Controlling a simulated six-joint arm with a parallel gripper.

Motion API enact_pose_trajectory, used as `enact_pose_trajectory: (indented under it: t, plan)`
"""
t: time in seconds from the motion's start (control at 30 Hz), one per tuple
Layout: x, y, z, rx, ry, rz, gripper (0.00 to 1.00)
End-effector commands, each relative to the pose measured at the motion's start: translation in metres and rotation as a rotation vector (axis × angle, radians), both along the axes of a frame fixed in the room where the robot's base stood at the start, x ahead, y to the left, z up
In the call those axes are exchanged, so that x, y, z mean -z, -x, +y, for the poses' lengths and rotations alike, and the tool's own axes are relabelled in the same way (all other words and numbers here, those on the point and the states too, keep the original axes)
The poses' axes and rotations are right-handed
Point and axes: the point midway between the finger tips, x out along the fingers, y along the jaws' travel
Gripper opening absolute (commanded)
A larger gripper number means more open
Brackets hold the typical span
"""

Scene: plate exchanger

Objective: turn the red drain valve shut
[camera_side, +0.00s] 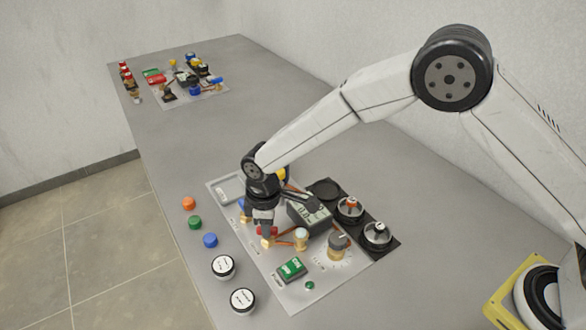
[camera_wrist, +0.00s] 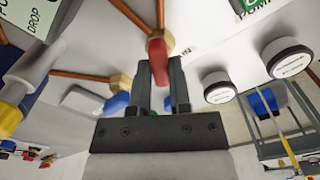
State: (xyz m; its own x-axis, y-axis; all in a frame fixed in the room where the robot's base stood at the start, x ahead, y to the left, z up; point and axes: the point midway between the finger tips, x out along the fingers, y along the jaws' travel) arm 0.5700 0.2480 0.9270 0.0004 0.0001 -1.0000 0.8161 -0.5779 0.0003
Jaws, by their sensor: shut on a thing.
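The red drain valve handle (camera_wrist: 157,48) sits between the two fingers of my gripper (camera_wrist: 161,78) in the wrist view, with its brass body (camera_wrist: 155,14) just beyond. My gripper is shut on the handle. In the side view my gripper (camera_side: 265,222) points down at the panel, and a bit of the red handle (camera_side: 271,231) shows by the fingertips, over a brass fitting (camera_side: 268,243). The handle's exact angle is partly hidden by the fingers.
A blue valve handle (camera_wrist: 117,103) is close to the left of my fingers. Two white-topped jars (camera_side: 223,267) and coloured caps (camera_side: 194,222) line the table's left edge.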

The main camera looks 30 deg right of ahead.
Motion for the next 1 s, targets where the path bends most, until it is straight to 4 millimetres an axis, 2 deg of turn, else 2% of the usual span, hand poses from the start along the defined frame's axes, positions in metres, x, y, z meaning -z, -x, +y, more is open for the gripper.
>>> enact_pose_trajectory:
  t: [0.7, 1.0]
  plan:
    - [-0.0003, 0.0002, -0.0006, 0.675, 0.001, 0.001, 0.00]
    - [-0.0002, 0.0003, -0.0005, 0.884, 0.001, 0.001, 0.00]
